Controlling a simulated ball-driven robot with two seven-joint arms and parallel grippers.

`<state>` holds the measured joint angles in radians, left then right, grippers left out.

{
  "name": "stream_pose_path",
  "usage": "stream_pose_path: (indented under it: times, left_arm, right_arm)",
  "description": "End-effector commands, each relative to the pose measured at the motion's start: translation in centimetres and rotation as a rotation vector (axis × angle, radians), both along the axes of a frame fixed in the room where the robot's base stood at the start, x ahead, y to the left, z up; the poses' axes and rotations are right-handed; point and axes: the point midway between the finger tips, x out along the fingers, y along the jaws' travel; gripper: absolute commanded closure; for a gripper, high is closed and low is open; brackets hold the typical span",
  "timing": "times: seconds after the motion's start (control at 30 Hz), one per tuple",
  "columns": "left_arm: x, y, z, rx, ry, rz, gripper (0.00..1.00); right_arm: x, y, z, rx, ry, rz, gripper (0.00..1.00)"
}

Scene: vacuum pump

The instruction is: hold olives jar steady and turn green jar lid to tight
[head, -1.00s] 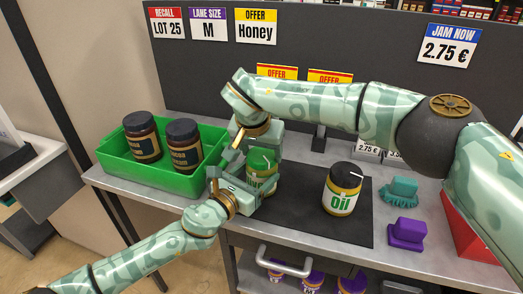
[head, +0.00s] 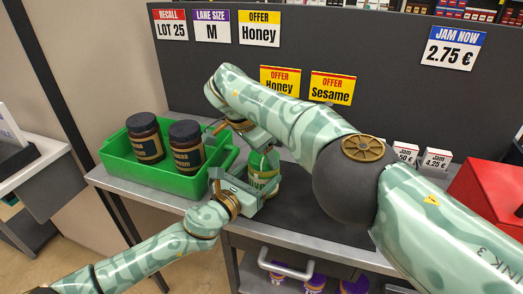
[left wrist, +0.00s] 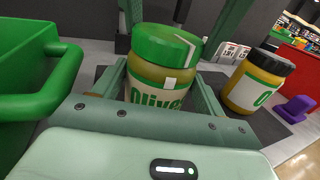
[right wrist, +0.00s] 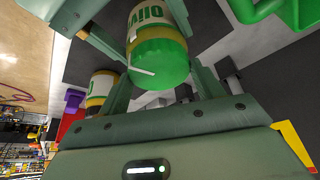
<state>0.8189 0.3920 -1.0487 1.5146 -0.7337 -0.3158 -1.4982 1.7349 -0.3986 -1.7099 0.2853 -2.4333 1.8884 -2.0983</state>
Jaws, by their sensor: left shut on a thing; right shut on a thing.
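The olives jar (head: 262,182), with a green lid (head: 263,159), stands upright on the dark mat. My left gripper (head: 250,195) is shut around its body; its label shows between the fingers in the left wrist view (left wrist: 157,97). My right gripper (head: 258,142) comes from above and is shut on the green lid, which also shows in the right wrist view (right wrist: 160,62). In the left wrist view, a white line on the lid (left wrist: 165,45) sits a little right of a white mark on the jar. Part of the lid is hidden by my right gripper in the head view.
A green crate (head: 165,184) with two dark jars (head: 187,146) stands to the left. An Oil jar (left wrist: 258,80) stands beside the olives jar, hidden behind my right arm in the head view. A purple object (left wrist: 296,109) lies beyond it. A red box (head: 490,190) is at right.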

Motion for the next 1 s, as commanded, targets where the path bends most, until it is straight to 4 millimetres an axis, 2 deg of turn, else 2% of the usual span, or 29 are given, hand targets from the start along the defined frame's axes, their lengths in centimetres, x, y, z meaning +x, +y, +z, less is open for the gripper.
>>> stream_pose_path:
  times: [0.47,0.5,0.57,0.6,0.87,0.93,1.0]
  left_arm:
    - [-0.4,-0.3,-0.4,0.002,0.007,-0.01,0.66]
    - [-0.4,-0.3,-0.4,0.002,0.007,-0.009,0.66]
    - [-0.3,-0.3,-0.4,0.002,0.007,-0.009,0.66]
    - [-0.3,-0.3,-0.4,0.001,0.008,-0.009,0.66]
    - [-0.3,-0.3,-0.4,0.0,0.009,-0.008,0.66]
    - [-0.3,-0.2,-0.4,-0.001,0.009,-0.007,0.66]
    - [-0.3,-0.2,-0.4,0.0,0.009,-0.007,0.66]
  right_arm:
    - [-0.2,-0.1,-0.1,-0.003,0.005,-0.012,0.57]
    - [-0.1,-0.1,-0.1,-0.004,0.006,-0.013,0.32]
    - [-0.2,-0.1,-0.1,-0.004,0.006,-0.013,0.15]
    - [-0.2,-0.1,-0.1,-0.003,0.006,-0.013,0.12]
    - [0.0,-0.2,0.1,-0.003,0.003,-0.016,0.12]
    - [0.6,-1.4,0.6,-0.003,-0.006,-0.037,0.12]
    - [1.9,-3.8,1.5,0.005,-0.019,-0.073,0.12]
